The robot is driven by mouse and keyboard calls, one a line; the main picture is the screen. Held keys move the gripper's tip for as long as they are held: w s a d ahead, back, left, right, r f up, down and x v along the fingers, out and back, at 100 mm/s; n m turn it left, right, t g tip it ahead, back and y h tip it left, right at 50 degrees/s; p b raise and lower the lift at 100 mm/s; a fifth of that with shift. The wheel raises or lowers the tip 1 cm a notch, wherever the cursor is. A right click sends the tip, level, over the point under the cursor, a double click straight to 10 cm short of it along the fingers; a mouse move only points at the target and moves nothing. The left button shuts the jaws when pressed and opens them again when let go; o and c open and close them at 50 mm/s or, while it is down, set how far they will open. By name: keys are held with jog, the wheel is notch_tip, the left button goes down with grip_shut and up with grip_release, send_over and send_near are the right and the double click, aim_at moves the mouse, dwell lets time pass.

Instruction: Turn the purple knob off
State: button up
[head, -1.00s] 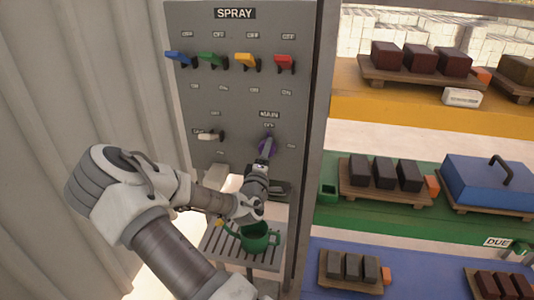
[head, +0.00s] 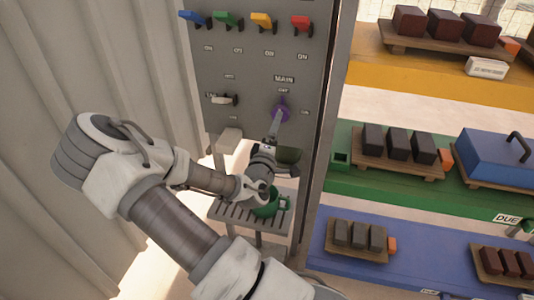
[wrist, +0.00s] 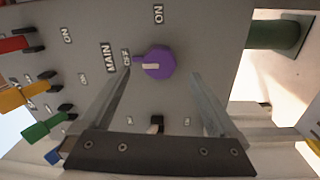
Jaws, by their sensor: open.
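The purple knob (head: 282,110) is on the grey panel under the MAIN label, with OFF above it and ON to its right. It also shows in the wrist view (wrist: 154,62), where its white mark points left, towards the OFF label. My gripper (head: 277,128) is just in front of and below the knob in the head view, hiding its lower part. In the wrist view my gripper (wrist: 160,76) is open, with one finger on each side of the knob and clear space between fingers and knob. Nothing is held.
Blue, green, yellow and red levers (head: 262,20) line the panel above. A white lever (head: 224,99) is left of the knob. Shelves with block trays (head: 400,172) are at right.

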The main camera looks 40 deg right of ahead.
jog(key=r+p+v, duration=0.1)
jog(key=p+v, duration=0.2)
jog(key=v, duration=0.8)
jog(key=shift+a+f+p, duration=0.2)
jog(key=shift+f+p, duration=0.15)
jog(key=shift+f, duration=0.2)
jog(key=shift+s, duration=0.1)
